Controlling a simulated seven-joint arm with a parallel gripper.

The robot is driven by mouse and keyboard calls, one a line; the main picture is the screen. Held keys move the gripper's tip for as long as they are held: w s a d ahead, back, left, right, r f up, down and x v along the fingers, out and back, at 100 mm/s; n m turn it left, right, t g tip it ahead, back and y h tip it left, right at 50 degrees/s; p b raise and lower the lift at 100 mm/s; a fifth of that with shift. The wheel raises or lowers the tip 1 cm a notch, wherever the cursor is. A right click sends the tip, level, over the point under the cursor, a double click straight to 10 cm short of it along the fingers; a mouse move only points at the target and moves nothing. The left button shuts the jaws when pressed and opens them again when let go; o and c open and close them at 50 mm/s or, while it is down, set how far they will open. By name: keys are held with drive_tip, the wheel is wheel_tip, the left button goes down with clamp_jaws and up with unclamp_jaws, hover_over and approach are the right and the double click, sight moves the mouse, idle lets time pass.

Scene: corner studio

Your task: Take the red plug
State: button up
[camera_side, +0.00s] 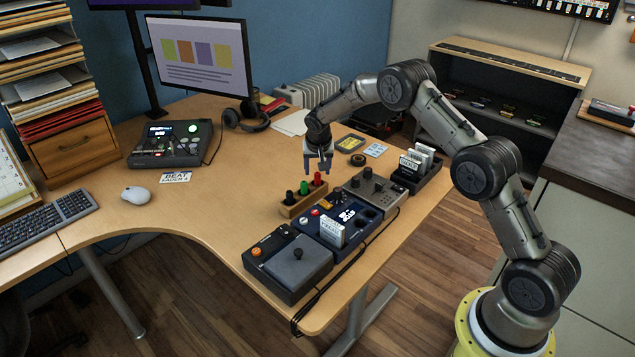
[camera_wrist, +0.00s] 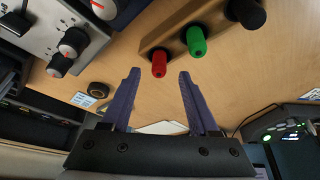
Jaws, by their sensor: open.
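The red plug (camera_side: 317,179) stands upright at one end of a small wooden block (camera_side: 290,211) on the desk. In the wrist view the red plug (camera_wrist: 158,64) shows just beyond the fingertips, about midway between them. The green plug (camera_wrist: 196,41) stands beside it in the block, and a black plug (camera_wrist: 246,13) is at the upper edge of that view. My gripper (camera_side: 318,169) points down close above the red plug's end of the block. Its two fingers (camera_wrist: 158,75) are open with nothing between them.
A dark blue device (camera_side: 345,241) and a grey box with knobs (camera_side: 372,189) stand close to the block on the right. An orange-knobbed device (camera_side: 288,265) is in front. A round dark roll (camera_side: 358,160) lies behind. The desk left of the block is clear.

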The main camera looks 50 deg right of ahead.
sight(317, 174)
drive_tip(key=shift+x, duration=1.85)
clamp_jaws()
